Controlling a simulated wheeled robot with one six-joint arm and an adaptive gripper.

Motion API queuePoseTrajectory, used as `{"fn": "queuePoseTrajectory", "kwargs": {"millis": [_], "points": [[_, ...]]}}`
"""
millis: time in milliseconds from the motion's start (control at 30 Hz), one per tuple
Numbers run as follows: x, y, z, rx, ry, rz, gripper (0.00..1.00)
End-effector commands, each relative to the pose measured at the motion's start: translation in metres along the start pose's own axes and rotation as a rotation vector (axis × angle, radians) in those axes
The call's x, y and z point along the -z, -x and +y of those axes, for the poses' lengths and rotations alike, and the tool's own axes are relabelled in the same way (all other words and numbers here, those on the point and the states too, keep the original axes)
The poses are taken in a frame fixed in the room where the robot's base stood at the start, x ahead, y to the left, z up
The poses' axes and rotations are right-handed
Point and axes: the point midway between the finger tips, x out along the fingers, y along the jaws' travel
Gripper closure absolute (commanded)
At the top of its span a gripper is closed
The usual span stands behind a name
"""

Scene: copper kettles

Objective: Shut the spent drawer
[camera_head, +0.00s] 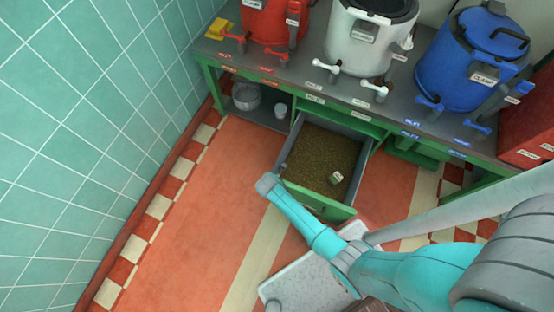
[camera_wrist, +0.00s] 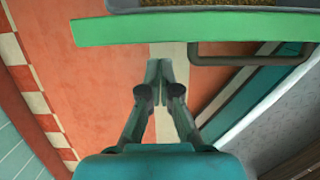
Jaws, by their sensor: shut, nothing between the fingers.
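The spent drawer (camera_head: 358,142) stands pulled out from under the bench, full of brown grain. A small labelled tag or block (camera_head: 336,178) lies on the grain. In the wrist view the drawer's green front panel (camera_wrist: 150,30) crosses the top, with a dark bar handle (camera_wrist: 250,60) at its right. My gripper (camera_wrist: 160,65) is shut and empty. Its tips appear just below the panel and left of the handle; I cannot tell whether they touch. In the head view my arm covers part of the drawer front, and the fingers do not show clearly.
The bench (camera_head: 318,90) carries a red kettle (camera_head: 275,20), a white kettle (camera_head: 358,45) and a blue kettle (camera_head: 455,65). A metal pot (camera_head: 246,97) sits on the shelf left of the drawer. The tiled wall (camera_head: 80,120) bounds the left. The orange floor (camera_head: 215,215) there is clear.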

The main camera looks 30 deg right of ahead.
Motion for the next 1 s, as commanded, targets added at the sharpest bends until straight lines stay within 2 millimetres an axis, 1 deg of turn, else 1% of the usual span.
{"fn": "queuePoseTrajectory", "kwargs": {"millis": [33, 200, 667, 767, 867, 1000], "points": [[-0.005, -0.002, -0.001, 0.001, -0.002, 0.000, 1.00], [-0.013, -0.004, -0.001, 0.002, 0.000, 0.001, 1.00], [-0.016, -0.004, 0.000, 0.001, 0.001, 0.001, 1.00], [-0.023, -0.005, 0.000, 0.001, -0.001, 0.000, 1.00], [-0.035, -0.009, -0.001, 0.002, -0.003, 0.000, 1.00], [-0.061, -0.015, -0.001, 0.001, -0.005, 0.000, 1.00]]}}
